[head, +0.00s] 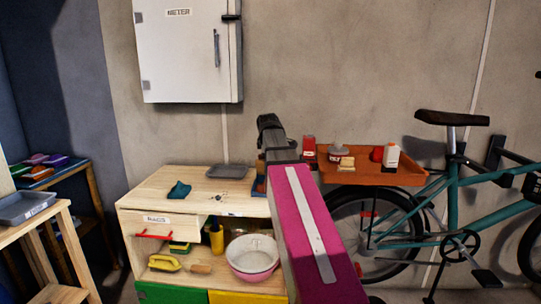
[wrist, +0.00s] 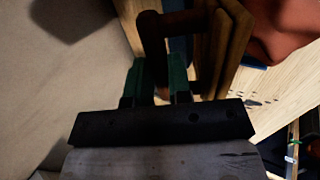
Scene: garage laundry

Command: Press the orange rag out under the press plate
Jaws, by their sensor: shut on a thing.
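My gripper (wrist: 160,82) has its green fingers closed around a dark brown wooden part of the press (wrist: 232,45), which looks like its handle. In the head view my pink arm hides most of the press; a small brown and blue part (head: 259,186) shows at the right end of the cabinet top. An orange-red surface (wrist: 290,28) fills the upper right of the wrist view, beside the press. I cannot tell whether it is the orange rag or the orange tray. The press plate cannot be made out, and no orange rag is clear in the head view.
A teal rag (head: 179,190), a grey tray (head: 228,171) and small dark bits lie on the wooden cabinet (head: 140,197). An orange tray (head: 395,176) with bottles stands at right before a bicycle (head: 460,180). A meter box (head: 188,50) hangs above.

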